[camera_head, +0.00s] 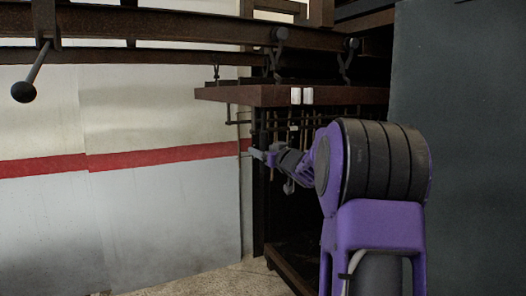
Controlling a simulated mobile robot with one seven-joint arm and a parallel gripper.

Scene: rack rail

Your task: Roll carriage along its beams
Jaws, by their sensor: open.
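Dark brown beams (165,27) run across the top of the head view. Grey hangers with rounded tops (279,35) sit against the beam at the right. A reddish-brown slab (235,95) with two small pale blocks on its front edge is below them and looks hung from the beams; it may be the carriage, but I cannot tell for sure. My gripper (256,154) is open, small in the view, below the slab's left part and left of my purple arm. I cannot tell whether it touches the thin rods near it.
A dark rod with a ball end (23,91) hangs from the beam at far left. Several thin rods and hooks hang under the slab. A dark grey panel (460,150) closes the right side. A pale wall with a red stripe (130,157) is at left.

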